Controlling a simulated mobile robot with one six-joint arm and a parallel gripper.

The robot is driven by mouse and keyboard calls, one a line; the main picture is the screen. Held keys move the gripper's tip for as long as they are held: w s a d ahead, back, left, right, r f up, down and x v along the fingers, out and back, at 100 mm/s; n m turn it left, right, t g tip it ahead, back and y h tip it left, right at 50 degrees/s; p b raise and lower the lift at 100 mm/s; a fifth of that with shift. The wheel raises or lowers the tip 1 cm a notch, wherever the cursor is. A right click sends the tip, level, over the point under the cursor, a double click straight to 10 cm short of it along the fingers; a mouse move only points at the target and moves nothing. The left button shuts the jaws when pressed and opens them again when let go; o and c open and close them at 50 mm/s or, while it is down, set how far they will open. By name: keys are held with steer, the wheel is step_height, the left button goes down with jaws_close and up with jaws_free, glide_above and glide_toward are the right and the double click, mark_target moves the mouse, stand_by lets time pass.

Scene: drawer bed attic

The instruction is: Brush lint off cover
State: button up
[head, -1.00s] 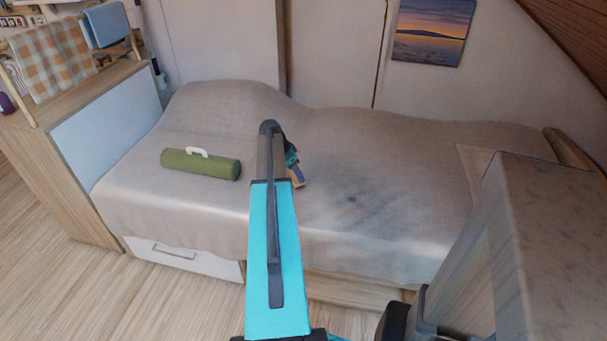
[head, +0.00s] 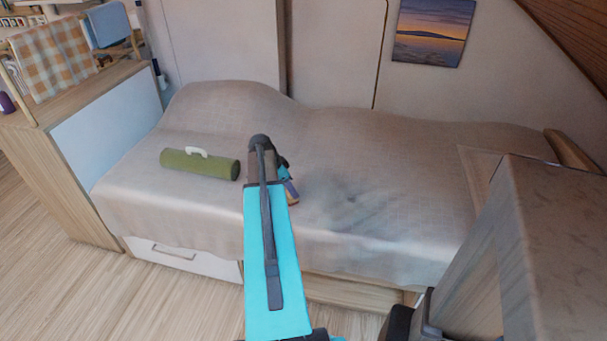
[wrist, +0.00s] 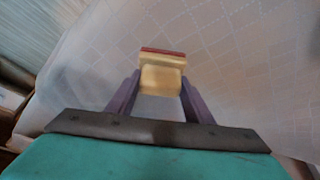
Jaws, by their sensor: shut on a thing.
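The beige cover (head: 420,160) is spread over the bed and hangs down its front side. A grey, smudgy patch of lint (head: 358,208) lies on it right of my arm. My gripper (wrist: 160,88) is shut on a brush (wrist: 162,78), a pale wooden block with a red edge, between its purple fingers. In the head view the brush (head: 292,192) is partly hidden behind my arm, at the left of the grey patch. The cover (wrist: 240,60) fills most of the wrist view. I cannot tell whether the brush touches it.
A green roll (head: 200,165) with a white handle lies on the cover at the left. A wooden cabinet (head: 90,140) stands at the bed's left end. A white-fronted drawer (head: 180,258) is under the bed. The cover's right part is clear.

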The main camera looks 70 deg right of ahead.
steer(key=shift+a+r, duration=0.15)
steer(key=shift+a, duration=0.3)
steer(key=shift+d+r+p, duration=0.15)
steer(key=shift+r+p, duration=1.8)
steer(key=shift+r, duration=1.95)
